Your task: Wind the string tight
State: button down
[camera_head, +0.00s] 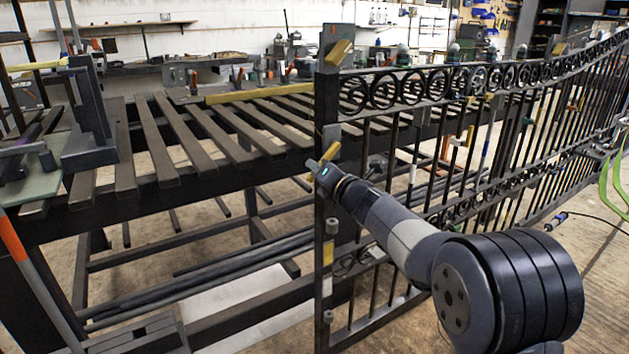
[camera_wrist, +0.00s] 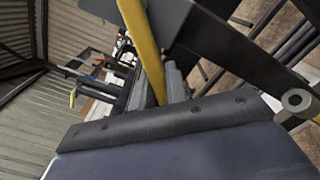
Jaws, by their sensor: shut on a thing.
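My gripper (camera_head: 318,168) is at the left end post of the black scroll gate (camera_head: 325,100), about mid-height. It is shut on a yellow bar (camera_head: 331,153) beside a grey block on that post. In the wrist view the yellow bar (camera_wrist: 143,45) runs down from the top edge to the grey fingers (camera_wrist: 165,88), where its lower end is hidden. A second yellow bar (camera_head: 340,51) sits tilted on a grey block at the top of the same post. I cannot make out a string clearly in either view.
A slatted steel workbench (camera_head: 180,140) stands left of and behind the gate. A vise-like device (camera_head: 92,125) is at its left end. Clamps and tools line the back. Bars lie on the lower rack, and the gate's bars stand close to my arm.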

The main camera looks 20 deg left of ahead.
jog(key=shift+w+d+f+n+b, duration=0.35)
jog(key=shift+f+n+b, duration=0.15)
jog(key=shift+n+b, duration=0.35)
jog(key=c, duration=1.4)
grip_release()
jog(key=shift+r, duration=0.1)
jog(key=shift+r, duration=0.1)
